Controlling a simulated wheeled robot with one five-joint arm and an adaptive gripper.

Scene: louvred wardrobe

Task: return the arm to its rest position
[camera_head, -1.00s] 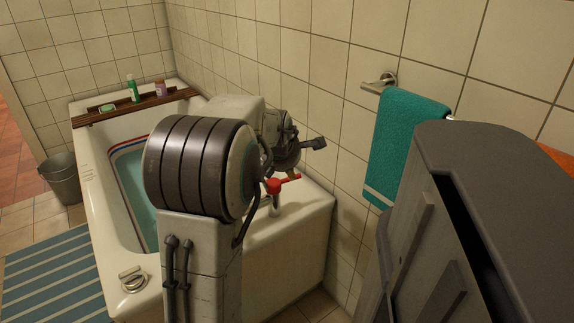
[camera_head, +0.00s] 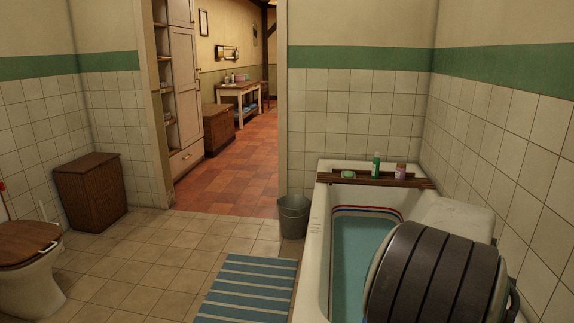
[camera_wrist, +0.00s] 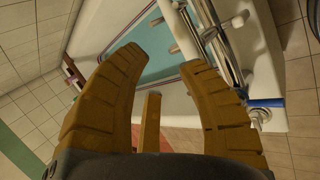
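My gripper (camera_wrist: 157,52) shows in the wrist view with its yellow-brown ribbed fingers apart and nothing between them. A shorter finger stands lower in the middle. Beyond the fingers is the bathtub with pale blue water. In the head view my arm's dark ribbed joint fills the lower right, in front of the bathtub (camera_head: 312,265). My gripper and the rest of the arm are hidden or outside that view.
Metal pipework and a blue handle (camera_wrist: 265,102) lie right of the fingers in the wrist view. The head view shows a bucket (camera_head: 293,216), striped mat (camera_head: 247,288), wooden box (camera_head: 91,191) and toilet (camera_head: 30,270). Tiled floor is clear toward the open doorway.

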